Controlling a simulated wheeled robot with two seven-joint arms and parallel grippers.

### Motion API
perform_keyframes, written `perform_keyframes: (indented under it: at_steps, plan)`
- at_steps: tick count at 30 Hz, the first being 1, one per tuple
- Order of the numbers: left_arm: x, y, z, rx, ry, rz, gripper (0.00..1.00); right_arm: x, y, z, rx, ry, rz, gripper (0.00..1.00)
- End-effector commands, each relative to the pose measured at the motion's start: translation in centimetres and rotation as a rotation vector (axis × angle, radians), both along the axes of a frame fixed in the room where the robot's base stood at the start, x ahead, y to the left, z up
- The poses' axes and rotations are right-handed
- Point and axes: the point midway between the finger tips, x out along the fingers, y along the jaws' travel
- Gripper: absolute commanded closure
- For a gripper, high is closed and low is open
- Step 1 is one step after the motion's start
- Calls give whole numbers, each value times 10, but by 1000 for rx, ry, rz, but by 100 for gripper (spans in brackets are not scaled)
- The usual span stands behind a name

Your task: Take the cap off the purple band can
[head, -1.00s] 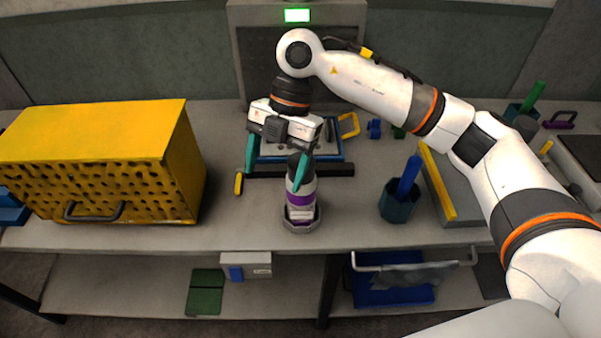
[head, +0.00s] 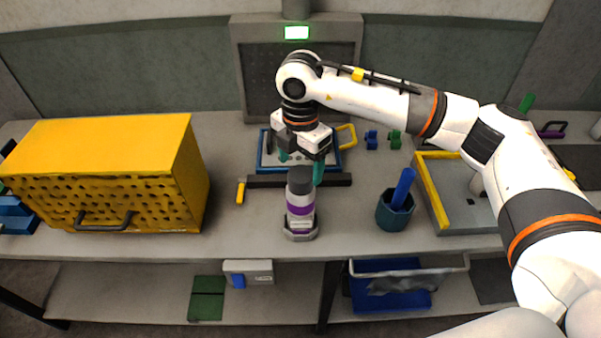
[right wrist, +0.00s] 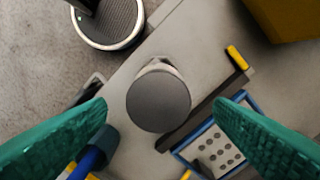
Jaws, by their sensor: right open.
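The purple band can (head: 301,212) stands upright in a low grey holder (head: 288,236) near the table's front edge. Its dark grey cap (head: 300,181) is on top. In the right wrist view the round cap (right wrist: 158,103) shows from above, between the teal fingers and apart from both. My right gripper (head: 301,164) is open and empty, behind and just above the cap in the head view. Its fingers also show in the right wrist view (right wrist: 160,108). My left gripper is not in view.
A yellow perforated box (head: 110,165) stands at the left. A blue-framed tray (head: 262,160) and a dark bar (head: 335,180) lie behind the can. A teal cup (head: 394,212) with a blue item stands to the right. A yellow-edged tray (head: 433,195) is further right.

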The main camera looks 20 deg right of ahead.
Motion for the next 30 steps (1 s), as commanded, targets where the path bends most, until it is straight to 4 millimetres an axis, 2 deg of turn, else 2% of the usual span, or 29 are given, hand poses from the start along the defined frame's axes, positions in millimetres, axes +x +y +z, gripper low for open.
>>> perform_keyframes:
  at_steps: [1, 6, 14, 15, 21, 24, 30]
  plan:
    - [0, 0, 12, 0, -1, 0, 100, -2, 0, -4, -2, 5, 0, 24]
    - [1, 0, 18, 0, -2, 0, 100, -2, 0, -28, -1, 3, 0, 24]
    - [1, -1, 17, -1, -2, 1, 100, -1, 0, -35, 1, 0, 1, 24]
    - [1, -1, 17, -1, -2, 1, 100, -1, 0, -35, 1, 0, 1, 25]
    - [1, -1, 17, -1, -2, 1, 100, -1, 0, -34, 1, 0, 1, 58]
    - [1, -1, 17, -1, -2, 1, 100, -1, 0, -34, 1, 0, 1, 71]
    - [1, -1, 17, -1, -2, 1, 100, -1, 1, -34, 1, 0, 1, 71]
